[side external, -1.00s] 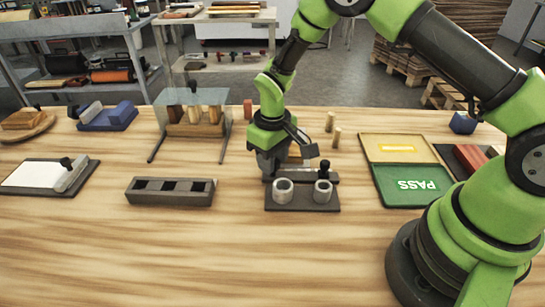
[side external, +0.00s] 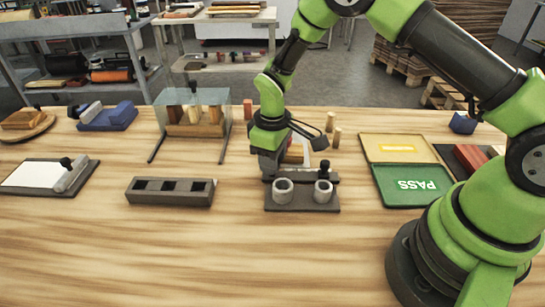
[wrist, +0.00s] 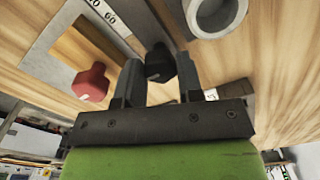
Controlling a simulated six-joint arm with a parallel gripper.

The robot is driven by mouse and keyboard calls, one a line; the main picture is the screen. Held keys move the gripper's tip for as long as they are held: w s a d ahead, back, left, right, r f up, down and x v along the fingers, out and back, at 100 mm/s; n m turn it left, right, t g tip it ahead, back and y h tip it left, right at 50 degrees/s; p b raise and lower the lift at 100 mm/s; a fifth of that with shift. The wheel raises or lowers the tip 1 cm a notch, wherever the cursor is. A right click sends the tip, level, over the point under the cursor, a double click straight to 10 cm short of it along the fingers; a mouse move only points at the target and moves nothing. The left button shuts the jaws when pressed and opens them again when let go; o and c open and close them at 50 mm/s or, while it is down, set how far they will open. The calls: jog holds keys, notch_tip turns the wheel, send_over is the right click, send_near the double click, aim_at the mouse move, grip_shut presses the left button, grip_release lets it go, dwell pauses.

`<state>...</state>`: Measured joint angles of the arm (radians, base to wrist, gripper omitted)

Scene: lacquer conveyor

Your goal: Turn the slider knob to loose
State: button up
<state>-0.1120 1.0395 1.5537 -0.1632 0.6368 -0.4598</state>
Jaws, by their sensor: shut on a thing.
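A dark plate with two light grey cups (side external: 283,190) lies near the middle of the bench, with a black knob (side external: 324,168) at its back right. My gripper (side external: 268,176) is low at the plate's back left corner, pointing down. In the wrist view, my gripper (wrist: 156,76) has its two fingers on either side of a black knob (wrist: 160,63) and is shut on it. A grey cup (wrist: 215,12) is beside that knob. The held knob is hidden in the side view. I cannot read its setting; small white labels (wrist: 211,95) are partly covered by the gripper.
A red knob (wrist: 91,82) stands left of my gripper in the wrist view, near a plate with a number scale (wrist: 101,10). A dark slotted block (side external: 170,192) is left of the cup plate. Green and yellow trays (side external: 385,199) are right. The front bench is clear.

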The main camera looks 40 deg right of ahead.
jog(key=o, duration=0.9)
jog(key=shift+r, duration=0.15)
notch_tip(320, 180, up, 8)
jog(key=shift+r, duration=0.9)
